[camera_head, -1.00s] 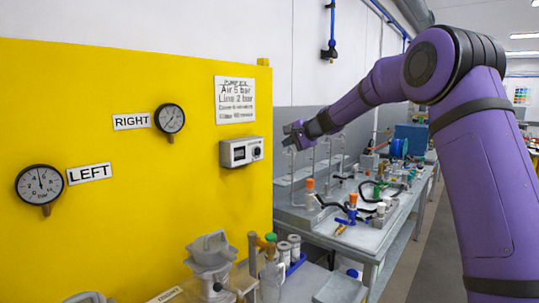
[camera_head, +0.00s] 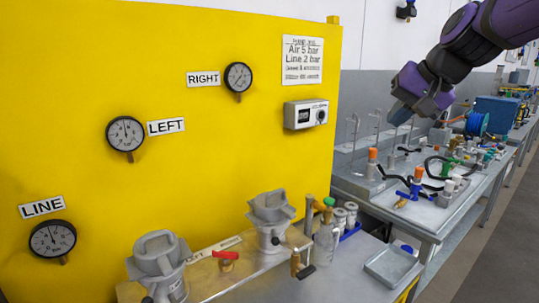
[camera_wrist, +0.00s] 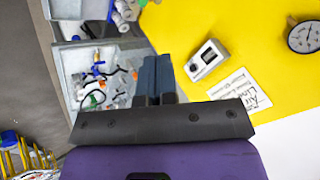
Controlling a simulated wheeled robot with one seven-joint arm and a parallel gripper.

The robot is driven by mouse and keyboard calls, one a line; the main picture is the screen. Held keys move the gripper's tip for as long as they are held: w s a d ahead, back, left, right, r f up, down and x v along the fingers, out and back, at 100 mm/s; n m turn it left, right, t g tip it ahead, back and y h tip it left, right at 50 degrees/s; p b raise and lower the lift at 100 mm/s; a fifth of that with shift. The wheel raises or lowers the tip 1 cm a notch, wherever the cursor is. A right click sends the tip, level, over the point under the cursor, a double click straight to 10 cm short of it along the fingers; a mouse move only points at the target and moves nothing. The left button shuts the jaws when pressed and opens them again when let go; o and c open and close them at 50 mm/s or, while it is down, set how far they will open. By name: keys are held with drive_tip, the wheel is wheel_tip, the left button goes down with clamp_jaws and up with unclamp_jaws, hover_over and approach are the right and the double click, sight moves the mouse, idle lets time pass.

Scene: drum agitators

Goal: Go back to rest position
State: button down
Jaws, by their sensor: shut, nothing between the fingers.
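My gripper (camera_head: 400,113) hangs in the air at the upper right in the head view, above the far workbench and right of the yellow panel (camera_head: 80,90). Its fingers are together and hold nothing. In the wrist view the shut fingers (camera_wrist: 157,78) point up the picture, with the yellow panel to their right and the workbench to their left. My purple arm reaches in from the upper right corner of the head view.
Gauges labelled RIGHT (camera_head: 238,77), LEFT (camera_head: 125,134) and LINE (camera_head: 52,239) and a white control box (camera_head: 306,114) are on the panel. Grey agitators (camera_head: 271,222) stand below it. The workbench (camera_head: 425,222) carries fittings, hoses and thin upright tubes. Floor is clear at right.

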drive_tip(key=s+d+f+n+h, duration=0.1)
drive_tip(key=s+f, duration=0.3)
drive_tip(key=s, duration=0.7)
drive_tip(key=s+d+f+n+g+h, duration=0.1)
drive_tip(key=s+d+f, duration=0.3)
drive_tip(key=s, duration=0.8)
drive_tip(key=shift+f+n+h, duration=0.2)
drive_tip(key=shift+n+h, duration=0.5)
drive_tip(key=shift+h, duration=0.2)
